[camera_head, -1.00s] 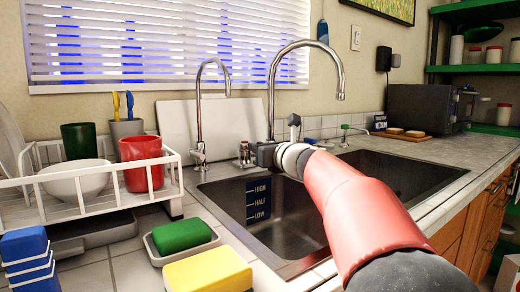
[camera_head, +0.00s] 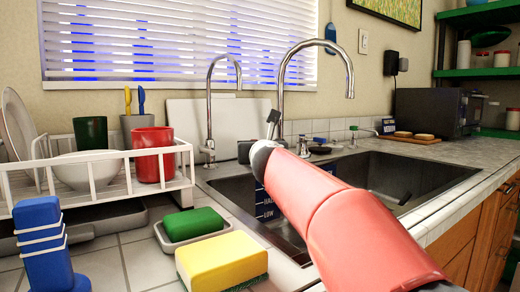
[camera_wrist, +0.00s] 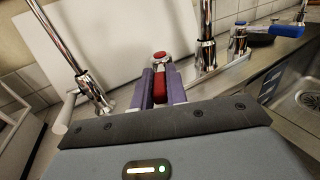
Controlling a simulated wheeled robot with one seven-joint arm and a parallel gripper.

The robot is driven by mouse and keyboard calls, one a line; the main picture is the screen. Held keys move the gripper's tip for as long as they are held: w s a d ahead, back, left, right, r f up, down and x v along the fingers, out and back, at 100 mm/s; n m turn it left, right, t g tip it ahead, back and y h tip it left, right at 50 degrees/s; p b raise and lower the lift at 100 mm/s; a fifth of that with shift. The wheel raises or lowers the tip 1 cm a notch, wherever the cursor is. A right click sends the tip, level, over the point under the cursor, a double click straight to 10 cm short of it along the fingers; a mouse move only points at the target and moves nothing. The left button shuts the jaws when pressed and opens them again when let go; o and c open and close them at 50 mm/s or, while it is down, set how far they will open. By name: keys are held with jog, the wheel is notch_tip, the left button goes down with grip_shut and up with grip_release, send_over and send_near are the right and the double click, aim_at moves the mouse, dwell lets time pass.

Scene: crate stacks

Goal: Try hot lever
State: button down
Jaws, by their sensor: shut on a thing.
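In the wrist view my gripper (camera_wrist: 161,88) has its two purple fingers closed on the hot lever (camera_wrist: 159,84), a red handle with a chrome end. The lever lies between the slim faucet (camera_wrist: 62,38) on the left and the main faucet (camera_wrist: 207,30) on the right. A chrome fitting with a blue top (camera_wrist: 239,36) stands right of the main faucet. In the head view the tall main faucet (camera_head: 283,85) and slim faucet (camera_head: 210,108) stand behind the sink (camera_head: 236,190). My red arm reaches over the sink and hides the lever. No water stream is visible.
A white dish rack (camera_head: 95,172) with cups and a bowl stands left. A green sponge (camera_head: 193,222), a yellow sponge (camera_head: 222,258) and a blue stack (camera_head: 45,240) sit at the near left. A white board (camera_head: 225,125) leans behind the faucets. The right basin (camera_head: 400,180) looks clear.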

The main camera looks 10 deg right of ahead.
jog(key=shift+a+r+m+h, duration=0.1)
jog(key=shift+a+m+h, duration=0.3)
jog(key=shift+h, duration=0.2)
dwell(0.3)
jog(key=c, duration=1.4)
grip_release()
jog(key=shift+d, duration=0.1)
jog(key=s+a+b, duration=0.1)
jog(key=s, duration=0.6)
jog(key=shift+s, duration=0.3)
